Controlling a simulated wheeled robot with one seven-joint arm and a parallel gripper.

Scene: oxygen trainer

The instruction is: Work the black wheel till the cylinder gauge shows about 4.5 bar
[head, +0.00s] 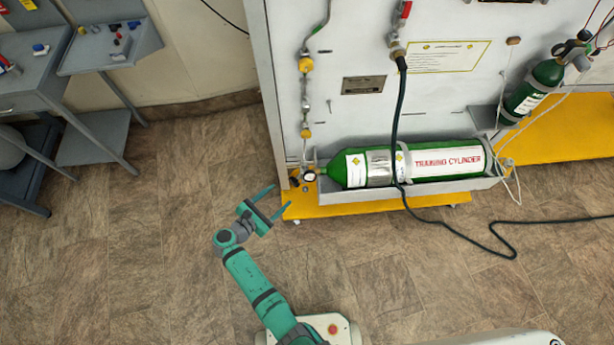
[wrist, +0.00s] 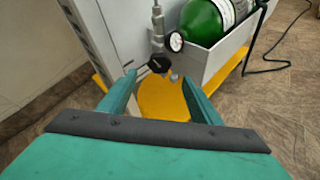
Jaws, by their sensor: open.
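The black wheel (wrist: 159,63) shows in the wrist view just beyond and between my fingertips, apart from both. In the head view it is a small dark knob (head: 295,181) at the left end of the green training cylinder (head: 356,169). The cylinder gauge (wrist: 175,41), a round white dial, sits just right of and above the wheel; the head view also shows the gauge (head: 309,176). Its reading is too small to make out. My gripper (head: 279,198) is open and empty, left of and in front of the cylinder's valve end; its fingers also show in the wrist view (wrist: 158,78).
The cylinder lies in a grey trough (head: 418,190) on the white panel, above a yellow base (head: 330,209). A black hose (head: 398,120) hangs across the cylinder to the floor. Grey carts (head: 100,55) stand at the left. The floor between the carts and my arm is clear.

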